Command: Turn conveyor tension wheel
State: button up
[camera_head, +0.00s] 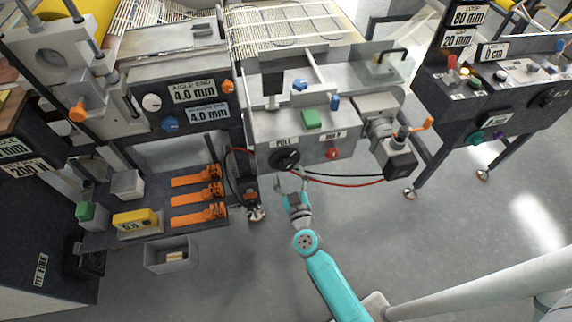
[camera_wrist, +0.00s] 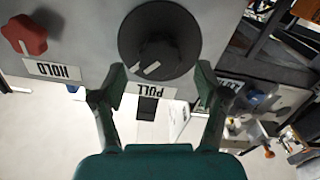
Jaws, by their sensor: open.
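A round black knob (camera_head: 287,160) sits on the front of the grey conveyor box, with a PULL label beside it. In the wrist view the same black knob (camera_wrist: 160,40) is at the top middle, with a pale mark on its face. My gripper (camera_head: 291,180) is just below it in the head view. In the wrist view my gripper (camera_wrist: 160,72) is open, with its fingers spread either side of the PULL label and nothing between them. The fingertips look near the knob's lower edge; I cannot tell whether they touch. Which part is the tension wheel is not labelled.
A red knob (camera_head: 333,153) marked HOLD is right of the black one; it also shows in the wrist view (camera_wrist: 24,35). A green button (camera_head: 311,119) is on top. An orange-handled crank (camera_head: 415,130) projects at right. Red and black cables (camera_head: 345,183) hang below the box.

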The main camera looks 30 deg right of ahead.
aim_at(287, 168)
jog(key=shift+x, duration=2.2)
jog(key=c, duration=1.2)
